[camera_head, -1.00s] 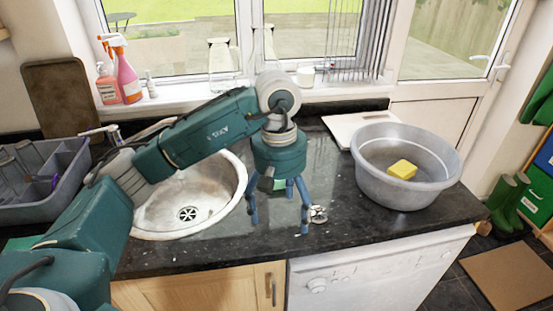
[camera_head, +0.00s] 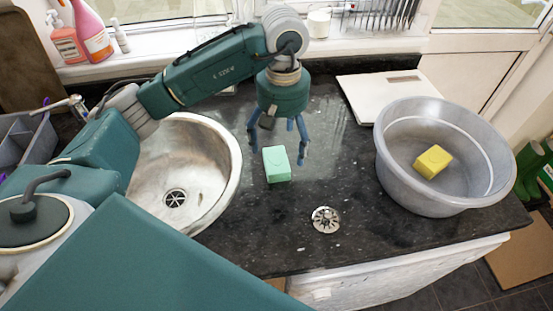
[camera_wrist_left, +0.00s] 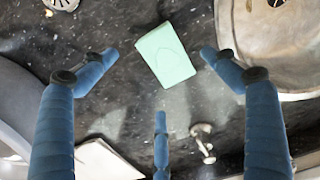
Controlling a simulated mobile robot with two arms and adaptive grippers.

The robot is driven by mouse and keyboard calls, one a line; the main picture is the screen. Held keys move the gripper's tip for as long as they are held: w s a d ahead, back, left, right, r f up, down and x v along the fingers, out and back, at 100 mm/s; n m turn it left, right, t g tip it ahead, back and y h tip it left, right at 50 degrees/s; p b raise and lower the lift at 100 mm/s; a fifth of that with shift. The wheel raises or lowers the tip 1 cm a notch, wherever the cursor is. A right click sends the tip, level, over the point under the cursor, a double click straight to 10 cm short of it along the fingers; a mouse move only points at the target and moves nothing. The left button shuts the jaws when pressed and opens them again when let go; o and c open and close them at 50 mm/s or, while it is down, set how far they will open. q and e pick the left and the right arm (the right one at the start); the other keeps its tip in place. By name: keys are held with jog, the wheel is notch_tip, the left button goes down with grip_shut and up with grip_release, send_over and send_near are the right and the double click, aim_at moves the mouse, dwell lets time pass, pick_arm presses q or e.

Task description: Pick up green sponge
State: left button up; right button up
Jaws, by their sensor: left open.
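The green sponge (camera_head: 276,164) is a pale mint block lying on the dark granite counter, just right of the sink in the head view. In the left wrist view the sponge (camera_wrist_left: 166,54) lies at upper middle, between and beyond the spread fingers, with nothing touching it. My left gripper (camera_head: 279,150) has blue fingers, spread open and empty, pointing down above the counter close behind the sponge. It also shows in the left wrist view (camera_wrist_left: 160,75). My right gripper is not in view.
A round metal sink (camera_head: 222,182) is left of the sponge. A grey basin (camera_head: 396,182) holding a yellow sponge (camera_head: 433,161) stands at right. A metal drain strainer (camera_head: 326,219) lies in front, and a white board (camera_head: 375,92) lies behind. A grey caddy (camera_head: 32,150) is far left.

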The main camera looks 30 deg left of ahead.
aim_at(281, 159)
pick_arm(q)
jog(key=shift+f, duration=0.65)
notch_tip(281, 159, down, 4)
jog(key=p, duration=0.2)
jog(key=shift+s+f+p, duration=0.1)
jog(key=shift+f+p, duration=0.1)
jog(key=shift+p, duration=0.1)
jog(key=shift+f, duration=0.35)
jog(key=shift+c, duration=0.8)
jog(key=c, duration=0.9)
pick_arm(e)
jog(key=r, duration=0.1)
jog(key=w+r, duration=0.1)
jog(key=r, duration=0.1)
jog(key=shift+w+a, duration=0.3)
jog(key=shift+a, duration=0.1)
